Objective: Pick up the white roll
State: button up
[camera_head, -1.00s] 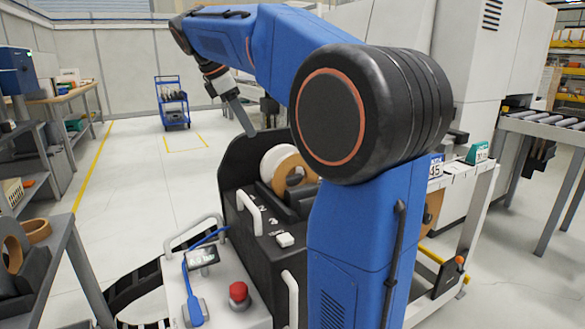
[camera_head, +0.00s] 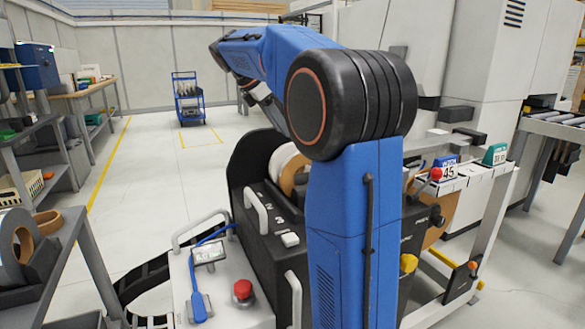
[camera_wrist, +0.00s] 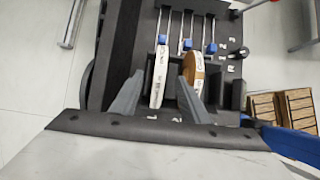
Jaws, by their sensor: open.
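The white roll (camera_wrist: 158,92) stands on edge in a slot of the black rack (camera_wrist: 121,60) in the wrist view. It also shows in the head view (camera_head: 281,158), partly hidden by the rack and a wood-coloured roll. My gripper (camera_wrist: 160,77) is open, with one finger on each side of the white roll as seen from the wrist. I cannot tell how far the fingertips are from it in depth. The wood-coloured roll (camera_wrist: 193,68) sits in the slot to the right, close to my right finger. My arm hides the gripper in the head view.
Slot dividers and blue-tipped rods (camera_wrist: 187,44) lie around the rolls. A white handle (camera_head: 256,213) and a red button (camera_head: 243,289) are at the front of the unit. A bench with more rolls (camera_head: 17,237) stands at left. The floor behind is clear up to a blue cart (camera_head: 188,100).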

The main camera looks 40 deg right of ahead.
aim_at(278, 157)
jog(key=shift+a+x, duration=0.2)
jog(key=shift+x, duration=4)
jog(key=shift+f, duration=0.1)
jog(key=shift+c, duration=0.5)
grip_shut()
